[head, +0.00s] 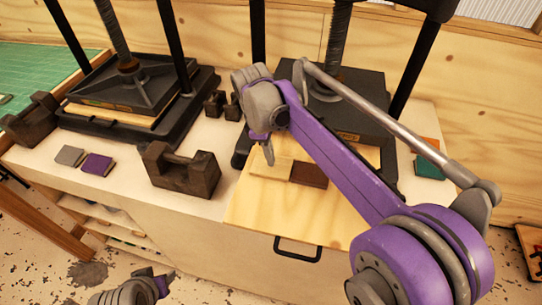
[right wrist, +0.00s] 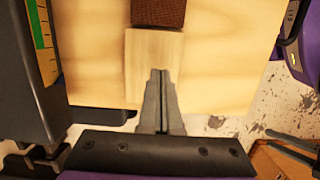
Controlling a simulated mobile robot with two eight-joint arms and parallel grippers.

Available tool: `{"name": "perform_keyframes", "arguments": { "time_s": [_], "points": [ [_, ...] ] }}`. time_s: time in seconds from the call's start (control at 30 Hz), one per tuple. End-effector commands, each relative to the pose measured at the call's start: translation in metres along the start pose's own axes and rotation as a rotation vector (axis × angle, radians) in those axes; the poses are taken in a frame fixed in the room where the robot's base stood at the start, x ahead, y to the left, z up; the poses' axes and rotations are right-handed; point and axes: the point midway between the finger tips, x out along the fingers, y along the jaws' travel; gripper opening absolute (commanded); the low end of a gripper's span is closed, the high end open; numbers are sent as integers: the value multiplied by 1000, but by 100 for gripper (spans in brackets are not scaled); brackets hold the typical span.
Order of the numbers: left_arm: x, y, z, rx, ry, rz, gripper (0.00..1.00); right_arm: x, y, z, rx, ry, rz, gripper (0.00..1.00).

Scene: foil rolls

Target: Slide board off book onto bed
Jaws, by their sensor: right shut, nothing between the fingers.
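A small pale wooden board (head: 270,167) lies end to end with a dark brown book (head: 309,174) on a large pale wooden panel, likely the bed (head: 290,208), in front of the right press. Whether the board rests partly over the book is unclear. In the right wrist view the board (right wrist: 150,55) is below the book (right wrist: 158,12), on the bed (right wrist: 225,60). My right gripper (head: 269,158) is shut and empty, its tips at the board; they overlap the board's lower right in the wrist view (right wrist: 160,74). My left gripper (head: 165,284) is low at left, away from the bed; its jaws are unclear.
A black screw press (head: 345,110) stands behind the bed, and another (head: 130,80) stands left. Dark metal blocks (head: 180,172) and small grey (head: 70,156) and purple (head: 97,164) books lie left. A teal book (head: 429,165) is at right. My right arm hides part of the bed.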

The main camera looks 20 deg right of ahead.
Motion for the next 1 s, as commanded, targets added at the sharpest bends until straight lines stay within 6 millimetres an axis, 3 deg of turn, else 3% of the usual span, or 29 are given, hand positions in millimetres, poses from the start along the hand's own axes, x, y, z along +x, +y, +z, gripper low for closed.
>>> {"name": "perform_keyframes", "arguments": {
  "time_s": [0.1,0.27,0.7,1.0],
  "points": [
    [-7,0,-8,0,7,0,50,-13,1,2,0,1,2,0],
    [-8,0,-8,0,7,0,50,-13,-2,-2,0,0,0,0],
    [0,0,-1,0,0,0,50,-27,-1,-94,-2,0,0,0],
    [0,0,-1,0,0,0,50,-32,-1,-119,1,0,0,0]
  ]
}}
